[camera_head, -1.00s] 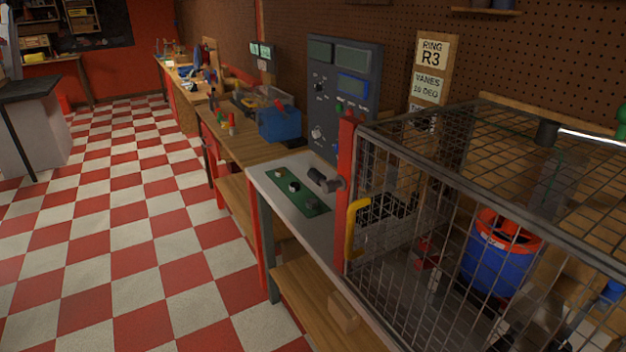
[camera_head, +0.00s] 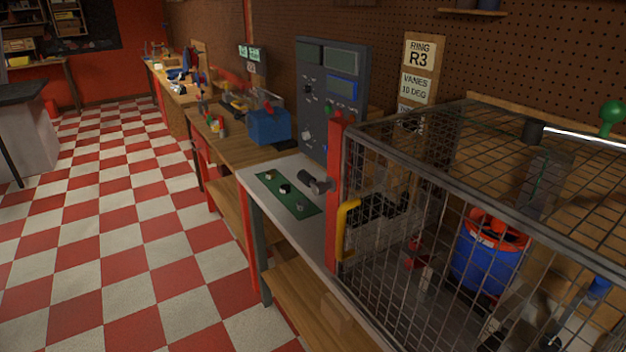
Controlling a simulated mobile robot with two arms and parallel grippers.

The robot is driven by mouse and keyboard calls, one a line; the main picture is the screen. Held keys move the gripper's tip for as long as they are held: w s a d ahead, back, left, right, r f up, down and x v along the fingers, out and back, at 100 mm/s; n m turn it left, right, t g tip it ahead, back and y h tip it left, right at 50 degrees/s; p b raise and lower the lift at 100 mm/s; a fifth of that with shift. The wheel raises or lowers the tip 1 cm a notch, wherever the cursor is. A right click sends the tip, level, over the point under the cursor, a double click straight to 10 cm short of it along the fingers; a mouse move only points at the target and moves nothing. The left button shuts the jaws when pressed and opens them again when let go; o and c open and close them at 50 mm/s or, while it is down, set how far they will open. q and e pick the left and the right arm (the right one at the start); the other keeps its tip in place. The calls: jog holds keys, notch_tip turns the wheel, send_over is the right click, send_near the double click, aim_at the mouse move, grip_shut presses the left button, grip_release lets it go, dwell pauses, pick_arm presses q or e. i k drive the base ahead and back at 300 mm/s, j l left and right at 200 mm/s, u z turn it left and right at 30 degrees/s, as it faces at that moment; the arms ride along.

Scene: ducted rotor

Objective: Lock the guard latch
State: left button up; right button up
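The wire mesh guard cage (camera_head: 440,165) fills the right of the view, with a red post (camera_head: 337,190) at its left corner. A yellow handle (camera_head: 346,228) is on the cage front beside the post. A dark cylindrical fitting (camera_head: 314,183) sticks out left of the post and may be the latch; I cannot tell whether it is locked. Inside the cage stands a blue duct with a red top (camera_head: 487,255). Some dark and blue parts at the lower right behind the mesh are unclear. Neither gripper can be made out.
A green panel with knobs (camera_head: 286,193) lies on the grey bench top left of the cage. A dark control console (camera_head: 330,95) and a blue toolbox (camera_head: 269,125) stand behind it. The checkered floor (camera_head: 130,240) on the left is clear.

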aim_at(319, 188)
jog(key=z, duration=0.5)
jog(key=i+j+z, duration=0.1)
jog(key=z, duration=0.4)
jog(key=j+z, duration=0.15)
jog(key=z, duration=0.35)
jog(key=j+z, duration=0.15)
jog(key=z, duration=0.35)
jog(key=j+z, duration=0.25)
jog(key=j, duration=0.2)
jog(key=k+j+z, duration=0.1)
jog(key=j+z, duration=0.15)
jog(key=j, duration=0.2)
jog(key=k+j+z, duration=0.2)
jog(key=j, duration=0.25)
jog(key=j+z, duration=0.25)
jog(key=j, duration=0.2)
jog(key=k+j+z, duration=0.5)
jog(key=j, duration=0.2)
jog(key=k+j+z, duration=0.1)
jog(key=j+z, duration=0.15)
jog(key=j, duration=0.1)
